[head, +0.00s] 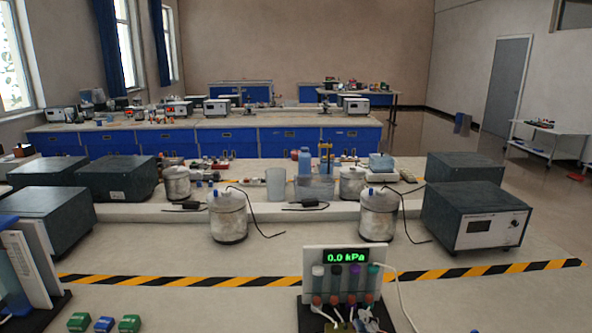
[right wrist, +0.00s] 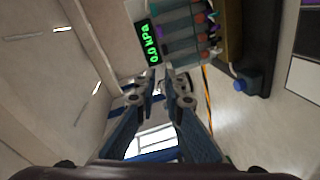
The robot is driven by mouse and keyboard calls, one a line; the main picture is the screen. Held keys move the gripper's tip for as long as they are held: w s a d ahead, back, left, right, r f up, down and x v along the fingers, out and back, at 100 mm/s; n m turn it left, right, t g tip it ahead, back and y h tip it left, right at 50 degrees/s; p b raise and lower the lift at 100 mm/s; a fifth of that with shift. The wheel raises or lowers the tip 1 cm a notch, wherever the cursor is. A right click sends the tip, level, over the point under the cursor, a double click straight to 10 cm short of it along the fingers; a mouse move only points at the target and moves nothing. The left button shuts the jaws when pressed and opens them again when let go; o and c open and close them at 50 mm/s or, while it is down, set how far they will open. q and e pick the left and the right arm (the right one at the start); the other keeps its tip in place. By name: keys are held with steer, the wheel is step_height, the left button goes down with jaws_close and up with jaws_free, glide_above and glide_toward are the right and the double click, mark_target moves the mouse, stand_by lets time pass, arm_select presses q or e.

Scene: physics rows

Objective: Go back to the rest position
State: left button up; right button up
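My right gripper (right wrist: 161,82) shows in the right wrist view, its two dark blue fingers reaching up toward the pressure stand. A narrow gap shows between the fingertips, with nothing held in it. The pressure stand has a white panel (head: 309,262), a green "0.0 kPa" display (head: 346,256) and a row of coloured caps. In the right wrist view the same display (right wrist: 149,41) appears turned on its side, just beyond the fingertips. In the head view I cannot make out the right gripper clearly among the parts at the bottom edge. My left gripper is not in view.
Two metal canisters (head: 228,216) (head: 379,214) stand behind the striped tape (head: 180,281). A dark instrument box (head: 477,213) stands at right, another (head: 45,215) at left. Small green and blue blocks (head: 104,324) lie at bottom left.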

steer(key=s+d+f+m+g+h, duration=0.1)
steer(key=s+d+f+m+g, duration=0.25)
steer(key=s+f, duration=0.35)
steer(key=s+d+f+m+g+h, duration=0.1)
steer(key=s+d+f+m+g, duration=0.2)
steer(key=f, duration=0.5)
steer(key=s+f+m+g, duration=0.3)
steer(key=s+f, duration=0.1)
steer(key=s, duration=0.5)
steer(key=s+f+m+g, duration=0.4)
steer(key=s, duration=0.5)
step_height(320, 180, down, 25)
steer(key=s+d+f+g, duration=0.2)
steer(key=s+d+f, duration=0.1)
steer(key=s+f, duration=1.4)
steer(key=shift+s+d+n, duration=0.2)
steer(key=shift+s+n, duration=0.2)
steer(key=shift+n, duration=0.05)
